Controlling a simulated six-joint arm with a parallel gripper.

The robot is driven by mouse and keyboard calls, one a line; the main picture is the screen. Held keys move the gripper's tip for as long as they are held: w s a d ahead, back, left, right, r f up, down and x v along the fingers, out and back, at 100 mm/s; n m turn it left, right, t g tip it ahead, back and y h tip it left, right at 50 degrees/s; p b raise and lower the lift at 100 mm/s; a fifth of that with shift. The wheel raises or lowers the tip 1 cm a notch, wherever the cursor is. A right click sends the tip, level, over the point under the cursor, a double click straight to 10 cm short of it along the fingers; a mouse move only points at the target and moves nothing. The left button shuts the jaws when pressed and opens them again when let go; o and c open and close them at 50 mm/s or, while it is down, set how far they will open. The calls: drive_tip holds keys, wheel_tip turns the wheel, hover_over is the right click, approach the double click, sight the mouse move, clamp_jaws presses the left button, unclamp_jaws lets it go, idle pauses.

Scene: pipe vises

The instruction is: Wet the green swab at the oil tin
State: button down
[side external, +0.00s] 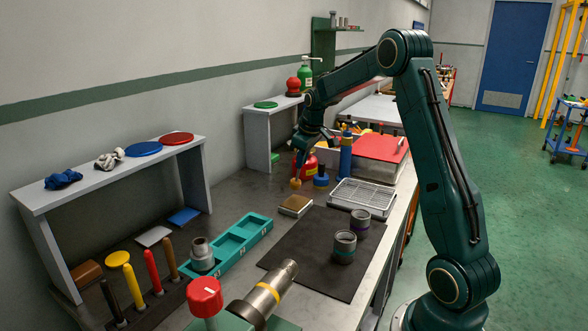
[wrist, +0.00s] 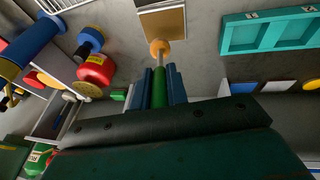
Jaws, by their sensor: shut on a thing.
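My gripper (wrist: 160,76) is shut on the green swab (wrist: 159,96), with its blue fingers on both sides of the green handle. The swab's round orange tip (wrist: 160,46) sticks out past the fingers on a pale stem. In the side view my gripper (side external: 299,155) points down, with the orange tip (side external: 296,183) hanging above the bench. A red tin with yellow on it (side external: 308,166), seemingly the oil tin, stands just behind and right of the gripper, partly hidden. In the wrist view the red tin (wrist: 94,70) is left of the swab, apart from the tip.
A tan-and-brown block (side external: 296,205) lies in front of the swab. A small blue pot (side external: 321,179) and a tall blue bottle (side external: 345,158) stand right of the tin. A wire rack (side external: 362,194), a dark mat (side external: 325,250) and a teal tray (side external: 240,238) are nearer.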

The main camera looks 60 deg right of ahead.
drive_tip(key=shift+r, duration=1.15)
drive_tip(key=shift+a, duration=0.1)
